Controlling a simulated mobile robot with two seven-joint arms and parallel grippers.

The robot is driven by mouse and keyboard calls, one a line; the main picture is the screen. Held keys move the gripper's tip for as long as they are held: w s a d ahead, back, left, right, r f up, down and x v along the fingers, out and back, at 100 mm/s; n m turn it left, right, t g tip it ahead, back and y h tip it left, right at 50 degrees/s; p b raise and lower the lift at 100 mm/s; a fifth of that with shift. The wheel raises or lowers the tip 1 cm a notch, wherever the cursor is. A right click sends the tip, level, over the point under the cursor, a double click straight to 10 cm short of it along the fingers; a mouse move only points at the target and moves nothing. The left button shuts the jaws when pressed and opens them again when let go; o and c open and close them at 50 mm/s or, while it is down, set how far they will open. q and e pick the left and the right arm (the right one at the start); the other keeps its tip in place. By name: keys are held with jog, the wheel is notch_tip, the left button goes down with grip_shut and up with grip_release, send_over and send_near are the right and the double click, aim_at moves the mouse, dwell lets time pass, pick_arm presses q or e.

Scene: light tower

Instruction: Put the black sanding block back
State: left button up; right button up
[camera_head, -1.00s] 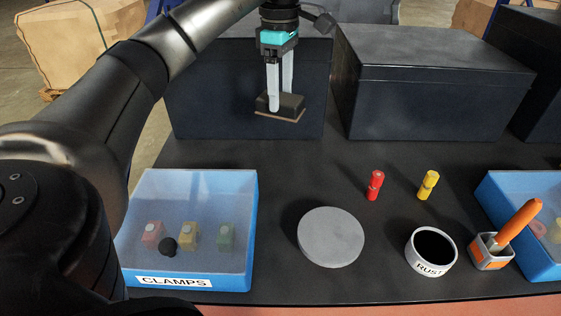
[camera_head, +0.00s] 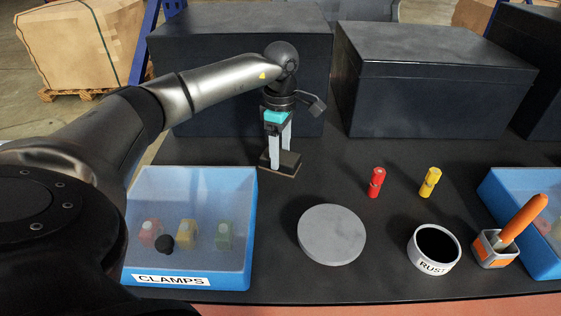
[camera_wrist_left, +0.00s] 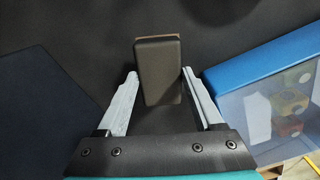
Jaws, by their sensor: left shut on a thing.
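The black sanding block (camera_head: 286,166), with a tan underside edge, is between the fingers of my left gripper (camera_head: 279,155). The gripper points down and is shut on it. The block is level, at or just above the dark table, right beside the far right corner of the clamps box; I cannot tell if it touches the table. In the left wrist view the block (camera_wrist_left: 157,70) extends out past the fingertips, with one finger on each side. My right gripper is not in view.
The blue clamps box (camera_head: 251,230) with a clear lid is at front left. A grey disc (camera_head: 331,235), red (camera_head: 376,182) and yellow (camera_head: 429,183) small cylinders, a RUST cup (camera_head: 421,260) and an orange-handled tool (camera_head: 522,217) are rightward. Black cases (camera_head: 430,100) stand behind.

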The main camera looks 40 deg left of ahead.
aim_at(281, 155)
pick_arm(q)
notch_tip(281, 155, down, 4)
jog(key=shift+r, duration=0.2)
jog(key=o, duration=1.2)
notch_tip(281, 155, up, 12)
jog(key=shift+r, duration=0.1)
